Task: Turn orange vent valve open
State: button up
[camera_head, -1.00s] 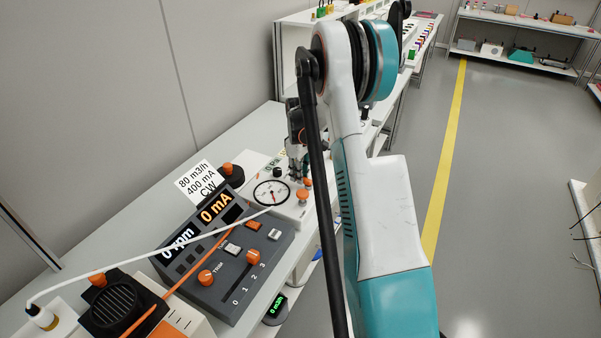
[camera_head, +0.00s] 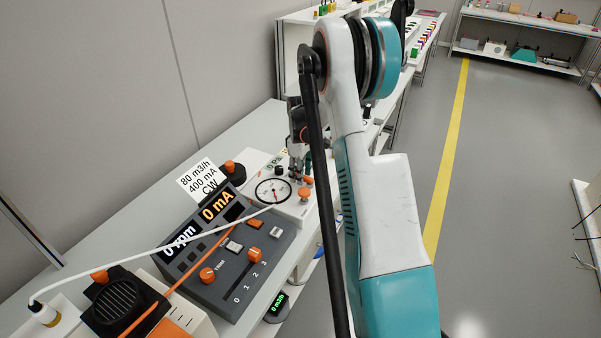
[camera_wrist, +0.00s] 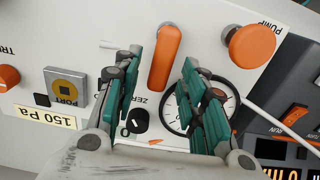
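An orange elongated valve handle (camera_wrist: 165,57) stands on the white panel in the wrist view, with no label for it readable. My gripper (camera_wrist: 163,62) is open, its green-padded fingers on either side of the handle's lower part in the picture, with a visible gap on both sides. I cannot tell how far above the panel the fingertips are. In the head view my gripper (camera_head: 299,172) hangs over the white panel behind the round gauge (camera_head: 273,191), partly hidden by my arm.
An orange round knob (camera_wrist: 250,46) marked PUMP is right of the handle. A black knob (camera_wrist: 138,120) and the gauge (camera_wrist: 226,103) lie close to the fingers. A grey port block (camera_wrist: 68,92) is left. A white cable (camera_head: 160,246) crosses the dark console (camera_head: 222,279).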

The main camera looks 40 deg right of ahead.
notch_tip(320, 180, up, 12)
dwell(0.6)
dwell(0.5)
